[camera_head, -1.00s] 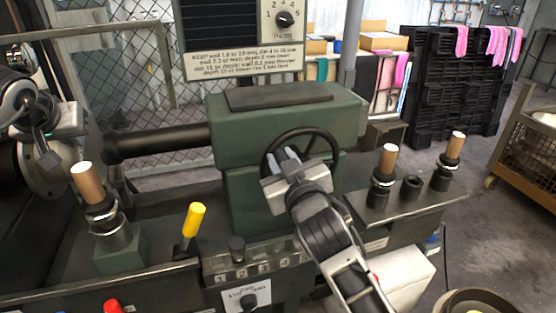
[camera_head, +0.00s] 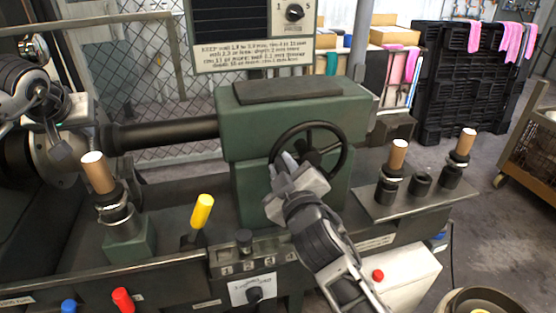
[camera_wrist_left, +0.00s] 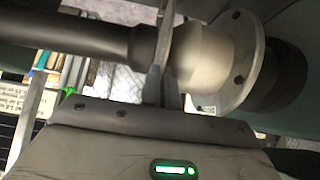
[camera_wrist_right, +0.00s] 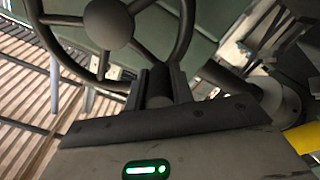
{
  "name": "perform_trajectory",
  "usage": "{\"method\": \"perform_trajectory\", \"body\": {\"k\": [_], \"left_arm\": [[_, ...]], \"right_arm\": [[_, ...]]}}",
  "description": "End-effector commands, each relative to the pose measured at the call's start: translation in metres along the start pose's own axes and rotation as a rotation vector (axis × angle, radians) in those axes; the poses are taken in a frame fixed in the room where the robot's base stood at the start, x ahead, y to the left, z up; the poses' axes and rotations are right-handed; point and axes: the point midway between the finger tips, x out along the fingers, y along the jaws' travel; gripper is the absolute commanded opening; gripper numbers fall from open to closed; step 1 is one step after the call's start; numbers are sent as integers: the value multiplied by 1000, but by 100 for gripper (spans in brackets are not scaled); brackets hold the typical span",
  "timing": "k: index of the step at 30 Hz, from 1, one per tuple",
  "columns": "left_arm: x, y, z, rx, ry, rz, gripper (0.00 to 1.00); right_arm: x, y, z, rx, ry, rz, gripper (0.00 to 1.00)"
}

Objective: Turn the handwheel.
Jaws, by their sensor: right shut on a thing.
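The black handwheel (camera_head: 341,150) is on the front of the green tailstock (camera_head: 250,125). My right gripper (camera_head: 281,163) is at the wheel's lower left; in the right wrist view (camera_wrist_right: 158,85) its fingers are closed around the wheel's dark handle (camera_wrist_right: 160,88). The wheel's hub (camera_wrist_right: 108,22) shows beyond it. My left gripper (camera_head: 62,152) is at the far left by the headstock. In the left wrist view (camera_wrist_left: 163,85) its fingers are close together on the edge of a thin metal disc (camera_wrist_left: 166,35), between the tailstock shaft's end (camera_wrist_left: 143,48) and a pale round former (camera_wrist_left: 202,55).
Wooden-handled tools stand in holders at left (camera_head: 98,172) and right (camera_head: 397,157). A yellow-handled lever (camera_head: 202,210) rises from the front, near a control panel (camera_head: 245,262). A white box with a red button (camera_head: 378,275) lies below my right arm. Black crates (camera_head: 460,90) stand behind.

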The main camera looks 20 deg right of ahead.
Motion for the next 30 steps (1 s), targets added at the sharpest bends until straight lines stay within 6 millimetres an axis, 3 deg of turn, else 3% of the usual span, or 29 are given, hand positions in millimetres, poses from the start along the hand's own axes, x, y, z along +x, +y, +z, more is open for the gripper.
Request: {"method": "perform_trajectory", "body": {"k": [15,30], "left_arm": [[0,1,0,0,2,2,0],[-1,2,-1,2,3,6,0]], "right_arm": [[0,-21,20,-344,-5,-6,0],[-2,-27,25,-388,-10,-16,0]]}}
